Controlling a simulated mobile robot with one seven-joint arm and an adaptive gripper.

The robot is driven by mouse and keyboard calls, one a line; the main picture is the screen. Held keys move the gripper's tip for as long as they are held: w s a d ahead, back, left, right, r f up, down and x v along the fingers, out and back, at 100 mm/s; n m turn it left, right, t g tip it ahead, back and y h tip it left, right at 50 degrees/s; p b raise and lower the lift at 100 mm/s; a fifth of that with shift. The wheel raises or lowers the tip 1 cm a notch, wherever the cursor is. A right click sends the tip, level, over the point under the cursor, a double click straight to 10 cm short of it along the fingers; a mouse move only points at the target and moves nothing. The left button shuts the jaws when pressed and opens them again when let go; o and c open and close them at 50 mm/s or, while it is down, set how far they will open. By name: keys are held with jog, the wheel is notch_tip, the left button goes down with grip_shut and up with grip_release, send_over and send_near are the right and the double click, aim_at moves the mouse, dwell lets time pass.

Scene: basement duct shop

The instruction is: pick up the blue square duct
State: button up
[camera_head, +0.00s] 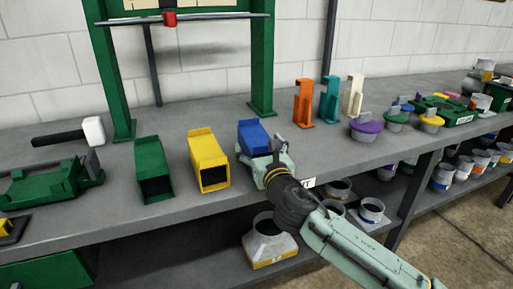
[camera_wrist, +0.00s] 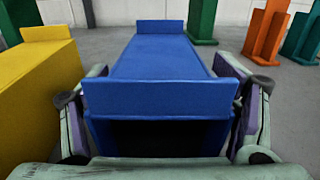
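The blue square duct (camera_head: 252,136) stands on the grey workbench, at the right end of a row of three ducts. In the wrist view the blue duct (camera_wrist: 160,62) fills the middle, its dark open end facing my gripper. My gripper (camera_head: 264,160) is at the duct's near end. In the wrist view my gripper (camera_wrist: 160,120) has its fingers apart, one on each side of the duct's near end. A small gap shows by the right finger; whether the left finger touches cannot be told. The duct appears to rest on the bench.
A yellow duct (camera_head: 208,160) stands close on the left, with a green duct (camera_head: 153,168) beyond it. Orange, teal and cream brackets (camera_head: 304,103) stand to the right. A green frame (camera_head: 262,60) rises behind.

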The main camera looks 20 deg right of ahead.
jog(key=c, duration=1.1)
jog(key=shift+c, duration=0.2)
jog(key=shift+r, duration=0.2)
